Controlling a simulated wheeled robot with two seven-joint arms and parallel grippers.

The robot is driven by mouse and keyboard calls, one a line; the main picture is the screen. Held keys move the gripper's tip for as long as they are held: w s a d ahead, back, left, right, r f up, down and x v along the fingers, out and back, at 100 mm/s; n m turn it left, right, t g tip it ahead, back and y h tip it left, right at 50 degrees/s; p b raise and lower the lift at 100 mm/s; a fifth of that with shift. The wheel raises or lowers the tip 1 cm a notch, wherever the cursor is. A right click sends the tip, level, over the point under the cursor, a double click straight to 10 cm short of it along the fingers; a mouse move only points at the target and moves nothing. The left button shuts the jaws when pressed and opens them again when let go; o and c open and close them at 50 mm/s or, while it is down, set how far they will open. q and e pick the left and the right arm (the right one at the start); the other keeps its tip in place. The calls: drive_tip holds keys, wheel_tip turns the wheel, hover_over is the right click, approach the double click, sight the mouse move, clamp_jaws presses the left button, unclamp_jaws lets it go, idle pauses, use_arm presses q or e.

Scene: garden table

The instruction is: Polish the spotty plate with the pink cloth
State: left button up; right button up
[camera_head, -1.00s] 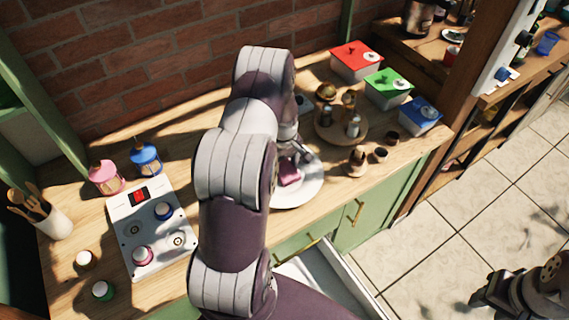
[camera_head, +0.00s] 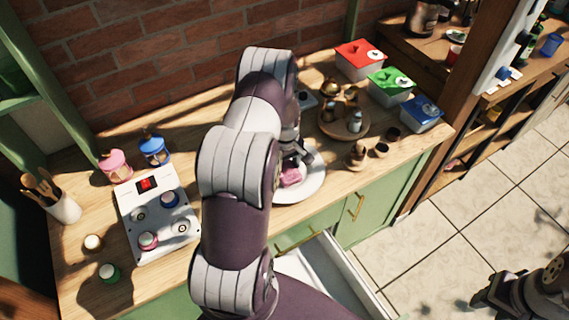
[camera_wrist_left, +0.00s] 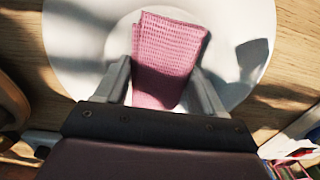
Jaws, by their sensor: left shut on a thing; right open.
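The pink cloth (camera_head: 291,175) is a folded, waffle-textured piece over the white plate (camera_head: 312,184), which lies on the wooden counter. My left gripper (camera_head: 300,155) is over the plate, shut on the cloth. In the left wrist view the cloth (camera_wrist_left: 167,58) sits between the two fingers (camera_wrist_left: 160,85), against the plate (camera_wrist_left: 85,45). I cannot tell whether it presses on the plate. Shadows cross the plate and no clear spots show. My left arm hides part of the plate in the head view. My right gripper (camera_head: 490,300) is at the lower right, over the floor, open and away from the counter.
An open drawer (camera_head: 325,270) juts out below the plate. A round wooden tray (camera_head: 343,128) with jars and small cups stand to the right. Red, green and blue lidded boxes (camera_head: 390,85) stand behind. A white stove panel (camera_head: 158,213) and lanterns (camera_head: 154,150) are left.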

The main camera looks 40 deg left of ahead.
sight(284, 165)
use_arm(q)
drive_tip(key=r, duration=0.4)
drive_tip(key=shift+a+p, duration=0.2)
drive_tip(key=shift+p, duration=0.15)
drive_tip(key=shift+s+r, duration=0.15)
drive_tip(key=shift+r, duration=0.05)
drive_tip(key=shift+r+p, duration=0.25)
drive_tip(key=shift+p, duration=0.1)
drive_tip(key=shift+d+r+p, duration=0.1)
drive_tip(key=shift+r+p, duration=0.5)
drive_tip(key=shift+r, duration=0.15)
drive_tip(key=shift+r+p, duration=0.55)
drive_tip(key=shift+r, duration=0.2)
drive_tip(key=shift+r+p, duration=0.5)
drive_tip(key=shift+r, duration=0.2)
